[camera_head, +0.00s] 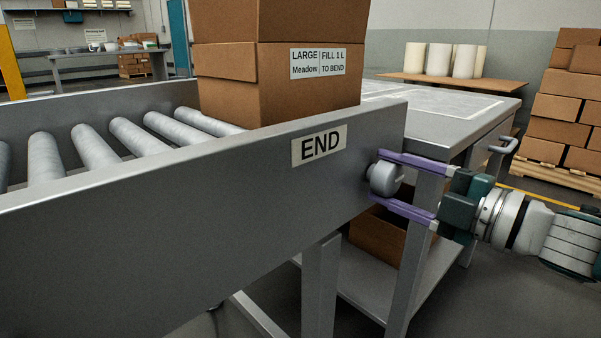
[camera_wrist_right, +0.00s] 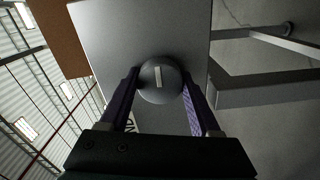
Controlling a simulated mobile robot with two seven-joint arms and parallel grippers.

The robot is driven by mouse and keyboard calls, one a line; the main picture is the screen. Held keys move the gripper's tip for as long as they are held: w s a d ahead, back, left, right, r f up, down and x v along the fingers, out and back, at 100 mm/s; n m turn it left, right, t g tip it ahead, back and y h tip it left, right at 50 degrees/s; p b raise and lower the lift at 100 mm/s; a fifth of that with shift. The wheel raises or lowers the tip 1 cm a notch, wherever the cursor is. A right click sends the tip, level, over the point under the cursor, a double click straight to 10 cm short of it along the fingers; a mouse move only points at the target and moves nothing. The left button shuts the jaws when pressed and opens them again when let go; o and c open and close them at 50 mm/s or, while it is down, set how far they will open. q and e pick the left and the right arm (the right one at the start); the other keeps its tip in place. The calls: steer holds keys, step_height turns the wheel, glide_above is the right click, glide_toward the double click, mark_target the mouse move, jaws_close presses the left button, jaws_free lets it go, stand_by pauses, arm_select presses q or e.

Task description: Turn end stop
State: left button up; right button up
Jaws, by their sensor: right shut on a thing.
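The end stop knob (camera_head: 384,178) is a round grey knob on the side rail (camera_head: 200,200) of the roller conveyor, just right of the END label (camera_head: 319,146). My right gripper (camera_head: 392,180) comes in from the right and is shut on the knob, one purple finger above it and one below. In the right wrist view the knob (camera_wrist_right: 160,80) sits between the two fingers (camera_wrist_right: 159,88), with a pale bar mark on its face. My left gripper is not in view.
A large cardboard box (camera_head: 280,60) labelled LARGE Meadow stands on the rollers (camera_head: 130,137) behind the rail. A grey table (camera_head: 440,105) stands beyond the rail's end. An open carton (camera_head: 380,235) sits on a lower shelf. Stacked boxes (camera_head: 560,115) stand at the far right.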

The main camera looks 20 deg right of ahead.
steer(key=o, duration=1.4)
steer(key=shift+s+d, duration=0.15)
steer(key=shift+s, duration=0.25)
steer(key=p+v, duration=0.3)
steer(key=v, duration=0.6)
